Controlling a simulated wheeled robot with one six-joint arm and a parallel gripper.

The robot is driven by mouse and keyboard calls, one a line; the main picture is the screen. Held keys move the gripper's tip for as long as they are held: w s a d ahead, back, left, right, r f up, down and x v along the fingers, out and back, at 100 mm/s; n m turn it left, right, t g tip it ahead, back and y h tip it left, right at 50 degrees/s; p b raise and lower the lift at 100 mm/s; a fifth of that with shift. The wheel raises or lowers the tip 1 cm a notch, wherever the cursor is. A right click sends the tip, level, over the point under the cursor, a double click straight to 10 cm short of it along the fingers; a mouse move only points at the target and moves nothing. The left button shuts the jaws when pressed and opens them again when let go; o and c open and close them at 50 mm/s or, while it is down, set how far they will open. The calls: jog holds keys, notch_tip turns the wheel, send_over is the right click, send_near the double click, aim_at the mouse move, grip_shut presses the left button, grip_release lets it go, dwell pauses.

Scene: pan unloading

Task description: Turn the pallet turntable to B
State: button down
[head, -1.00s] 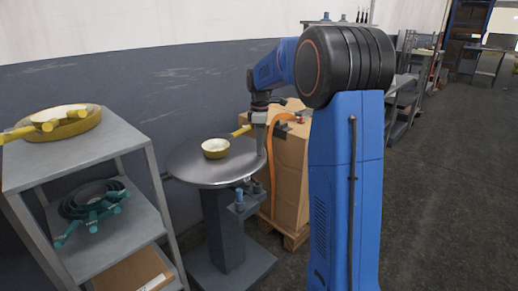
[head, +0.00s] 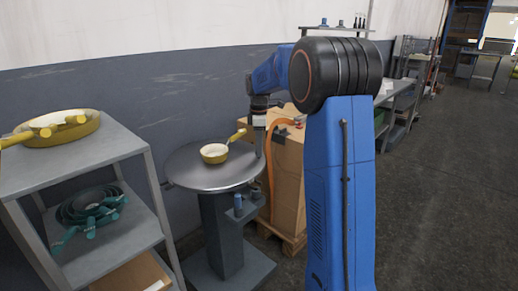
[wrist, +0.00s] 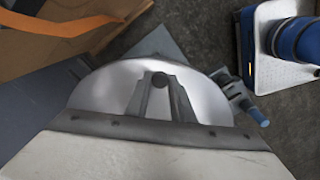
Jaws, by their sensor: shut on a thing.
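The pallet turntable (head: 188,178) is a round grey metal disc on a dark pedestal, left of my arm. A small yellow pan (head: 212,158) with a pale inside sits on it, its handle pointing to the back right. My gripper (head: 260,153) points down at the disc's right rim. In the wrist view, my gripper (wrist: 160,84) is shut on a small dark round peg (wrist: 160,79) at the turntable (wrist: 205,95). No letter B is readable in either view.
A grey shelf rack (head: 125,143) stands at the left, with yellow pans (head: 75,130) on top and teal pans (head: 95,205) below. A cardboard box (head: 287,185) on a wooden pallet stands close behind my gripper. Open floor (head: 440,190) lies to the right.

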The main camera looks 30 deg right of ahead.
jog(key=c, duration=1.5)
grip_release()
jog(key=shift+c, duration=0.2)
jog(key=shift+r, duration=0.1)
notch_tip(320, 180, up, 17)
jog(key=shift+r, duration=0.15)
jog(key=shift+s+a, duration=0.1)
jog(key=s+a+f+m+t, duration=0.1)
jog(key=s+a+m, duration=0.1)
jog(key=s+a, duration=0.35)
jog(key=s+a+f+m, duration=0.1)
jog(key=s+a+m, duration=0.1)
jog(key=s, duration=0.6)
jog(key=s+a+f+m+t, duration=0.1)
jog(key=s+a+m, duration=0.15)
jog(key=s, duration=0.35)
jog(key=s+a+f+m+t, duration=0.1)
jog(key=s+a+f+m, duration=0.2)
jog(key=s+f, duration=0.5)
jog(key=s+a+f+m+t, duration=0.1)
jog(key=s+a+f+m, duration=0.2)
jog(key=s+f, duration=0.5)
jog(key=s, duration=0.5)
jog(key=shift+s+a+f+t, duration=0.2)
jog(key=shift+s+f+t, duration=0.05)
jog(key=shift+s+t, duration=0.15)
